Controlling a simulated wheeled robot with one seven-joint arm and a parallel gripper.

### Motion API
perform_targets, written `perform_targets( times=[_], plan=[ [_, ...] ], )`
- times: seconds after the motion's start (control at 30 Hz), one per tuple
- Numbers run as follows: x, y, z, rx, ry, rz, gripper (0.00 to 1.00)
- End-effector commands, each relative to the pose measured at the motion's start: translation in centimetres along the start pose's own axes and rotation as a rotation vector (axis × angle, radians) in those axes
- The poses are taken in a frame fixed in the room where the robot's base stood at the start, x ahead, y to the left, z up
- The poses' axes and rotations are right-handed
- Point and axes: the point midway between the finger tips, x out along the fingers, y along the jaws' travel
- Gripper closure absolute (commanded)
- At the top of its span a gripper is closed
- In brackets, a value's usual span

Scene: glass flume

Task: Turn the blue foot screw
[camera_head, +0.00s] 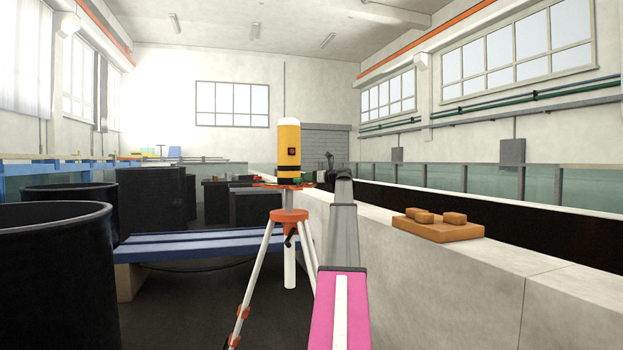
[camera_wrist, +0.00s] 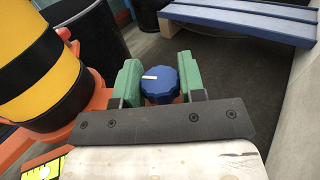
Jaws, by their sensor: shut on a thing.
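The blue foot screw (camera_wrist: 161,88) is a ribbed knob with a white mark on its top, in the middle of the wrist view. The two green fingers of my gripper (camera_wrist: 158,78) stand on either side of it and are shut on it. The yellow and black instrument (camera_wrist: 45,70) stands to the left of the screw on an orange base. In the head view the instrument (camera_head: 289,150) sits upright on a tripod with an orange head (camera_head: 289,215). My pink and grey arm reaches toward it from the front. The blue screw cannot be made out there.
A long pale wall (camera_head: 480,270) runs along the right, with brown blocks (camera_head: 438,228) on top. A blue bench (camera_head: 190,246) lies behind the tripod on the left. Large black tubs (camera_head: 55,275) stand at the left. The tripod legs spread near my arm.

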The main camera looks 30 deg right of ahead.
Motion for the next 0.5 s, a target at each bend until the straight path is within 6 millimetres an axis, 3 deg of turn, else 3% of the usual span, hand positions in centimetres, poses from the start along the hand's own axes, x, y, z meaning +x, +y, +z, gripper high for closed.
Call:
perform_targets(
  times=[0.5],
  plan=[
    [-0.05, 0.22, 0.02, -0.002, -0.002, -0.471, 0.87]
  ],
)
